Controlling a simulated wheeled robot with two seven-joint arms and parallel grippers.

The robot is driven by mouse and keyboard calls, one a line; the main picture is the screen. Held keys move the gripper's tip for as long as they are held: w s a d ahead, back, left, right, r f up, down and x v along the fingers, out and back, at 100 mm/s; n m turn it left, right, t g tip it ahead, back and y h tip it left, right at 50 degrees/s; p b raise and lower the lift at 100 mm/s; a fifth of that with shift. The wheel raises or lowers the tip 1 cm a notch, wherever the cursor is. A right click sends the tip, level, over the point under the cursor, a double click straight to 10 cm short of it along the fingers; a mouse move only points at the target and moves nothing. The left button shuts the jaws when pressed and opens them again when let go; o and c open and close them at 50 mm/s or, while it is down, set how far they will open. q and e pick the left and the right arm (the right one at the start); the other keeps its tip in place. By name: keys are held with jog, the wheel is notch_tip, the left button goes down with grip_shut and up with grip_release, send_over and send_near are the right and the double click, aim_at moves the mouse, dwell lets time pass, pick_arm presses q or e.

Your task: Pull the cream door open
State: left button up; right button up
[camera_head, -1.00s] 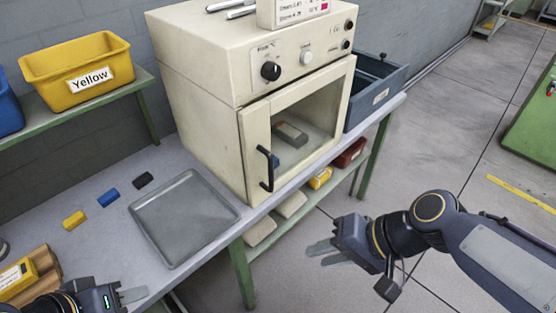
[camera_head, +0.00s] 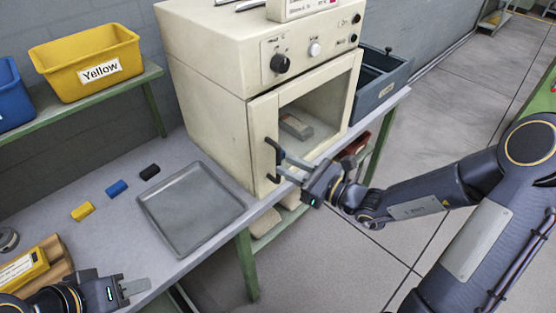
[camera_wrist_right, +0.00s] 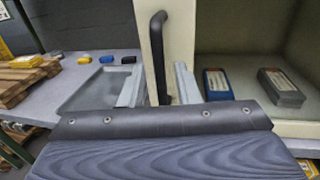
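The cream door (camera_head: 263,140) is on the front of a cream oven (camera_head: 205,85) and looks closed. Its upright black handle (camera_head: 274,160) is near the door's left edge. My right gripper (camera_head: 285,167) is at the handle with its fingers apart. In the right wrist view the handle (camera_wrist_right: 158,60) stands between the two fingers (camera_wrist_right: 158,88), with a visible gap on each side; contact is not clear. My left gripper (camera_head: 130,288) is low at the left, over the bench's front edge, away from the door; its finger gap is unclear.
A grey tray (camera_head: 190,210) lies on the bench left of the oven, beside black, blue and yellow blocks (camera_head: 83,211). Small boxes (camera_head: 296,126) show behind the door window. The floor in front is clear.

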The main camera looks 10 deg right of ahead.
aim_at(280, 162)
jog(key=shift+x, duration=1.95)
grip_shut()
